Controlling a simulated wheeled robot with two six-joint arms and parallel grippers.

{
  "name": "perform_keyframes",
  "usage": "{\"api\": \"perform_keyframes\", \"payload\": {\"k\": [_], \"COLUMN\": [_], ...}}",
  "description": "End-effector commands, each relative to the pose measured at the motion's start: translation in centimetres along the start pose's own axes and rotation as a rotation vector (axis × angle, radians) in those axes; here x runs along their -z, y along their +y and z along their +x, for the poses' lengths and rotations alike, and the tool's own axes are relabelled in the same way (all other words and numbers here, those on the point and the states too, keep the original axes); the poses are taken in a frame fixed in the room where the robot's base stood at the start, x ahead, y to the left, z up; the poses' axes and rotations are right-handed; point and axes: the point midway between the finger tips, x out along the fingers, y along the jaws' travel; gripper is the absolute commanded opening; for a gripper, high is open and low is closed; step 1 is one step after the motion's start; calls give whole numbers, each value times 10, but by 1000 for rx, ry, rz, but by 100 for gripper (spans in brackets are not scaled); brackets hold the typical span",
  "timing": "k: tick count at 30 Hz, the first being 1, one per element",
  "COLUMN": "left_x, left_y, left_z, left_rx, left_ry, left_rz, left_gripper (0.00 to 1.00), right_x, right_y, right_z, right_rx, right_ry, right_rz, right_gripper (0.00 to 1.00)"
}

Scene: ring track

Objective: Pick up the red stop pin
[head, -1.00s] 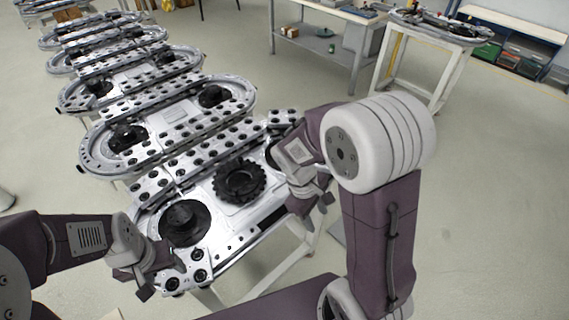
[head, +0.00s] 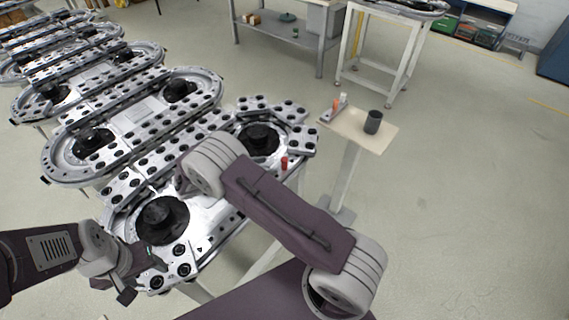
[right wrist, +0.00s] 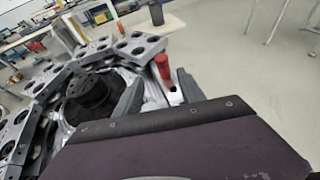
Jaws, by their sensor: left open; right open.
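The red stop pin (head: 284,163) stands upright on the right edge of the nearest ring track (head: 206,233), beside a black hub. In the right wrist view the red pin (right wrist: 161,68) appears between the fingertips of my open right gripper (right wrist: 160,80), closer to the right finger. I cannot tell how far beyond the tips it is, but nothing is gripped. In the head view my right gripper is hidden behind my own arm. My left gripper (head: 141,277) is open and empty at the near left end of the track.
A small side stand (head: 352,130) right of the track holds a dark cup (head: 373,121) and a small orange-and-white item. Black hubs (head: 161,221) and perforated plates crowd the track. More ring tracks extend to the far left. The floor at right is clear.

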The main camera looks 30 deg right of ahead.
Motion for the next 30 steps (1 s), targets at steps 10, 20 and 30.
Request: {"api": "perform_keyframes", "payload": {"k": [10,20,30], "left_x": [2,3,3], "left_y": [0,0,0], "left_z": [-14,-28,-27], "left_rx": [0,0,0], "left_ry": [0,0,0], "left_rz": [0,0,0], "left_gripper": [60,60,60], "right_x": [-2,-1,0], "right_y": [-3,-7,-7], "right_z": [38,84,84], "right_rx": [4,3,3], "right_ry": [2,3,3], "right_rz": [-1,1,2], "right_gripper": [47,47,2]}}
